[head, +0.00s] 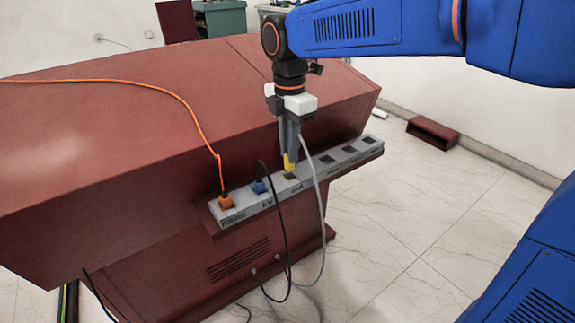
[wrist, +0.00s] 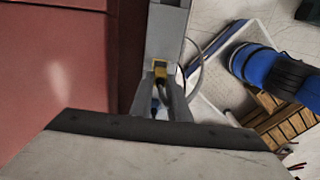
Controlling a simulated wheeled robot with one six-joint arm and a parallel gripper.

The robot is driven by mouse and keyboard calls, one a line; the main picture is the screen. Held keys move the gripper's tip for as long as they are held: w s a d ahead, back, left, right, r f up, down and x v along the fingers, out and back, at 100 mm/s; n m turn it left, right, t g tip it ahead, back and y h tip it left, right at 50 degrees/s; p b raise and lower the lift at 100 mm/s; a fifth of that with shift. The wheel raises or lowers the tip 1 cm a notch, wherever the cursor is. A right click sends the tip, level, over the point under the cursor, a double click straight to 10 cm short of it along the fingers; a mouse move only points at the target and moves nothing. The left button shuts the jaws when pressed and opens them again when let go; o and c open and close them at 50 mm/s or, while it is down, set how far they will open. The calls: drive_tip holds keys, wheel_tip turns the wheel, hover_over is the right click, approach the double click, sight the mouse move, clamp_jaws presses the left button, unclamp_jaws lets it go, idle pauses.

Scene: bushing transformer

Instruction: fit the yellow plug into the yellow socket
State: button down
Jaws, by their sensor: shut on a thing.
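The yellow plug (head: 289,162) is in my gripper (head: 289,153), whose fingers are shut on it and point down. A grey cable hangs from the plug area. The plug's lower end is just over a dark square opening, the socket (head: 292,178), in the grey socket strip; I cannot tell whether it touches. No yellow colour shows on this socket in the head view. In the wrist view the plug (wrist: 160,73) shows between the fingertips (wrist: 163,88) over the grey strip. The fingers hide part of it.
The strip runs along the reddish console (head: 120,140). An orange plug (head: 225,201) with an orange cable and a blue plug (head: 259,187) with a black cable sit in it to the left. Several empty openings are to the right. A small reddish box (head: 432,133) lies on the floor.

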drive_tip(key=shift+f, duration=2.15)
drive_tip(key=shift+f, duration=0.15)
drive_tip(key=c, duration=1.7)
unclamp_jaws()
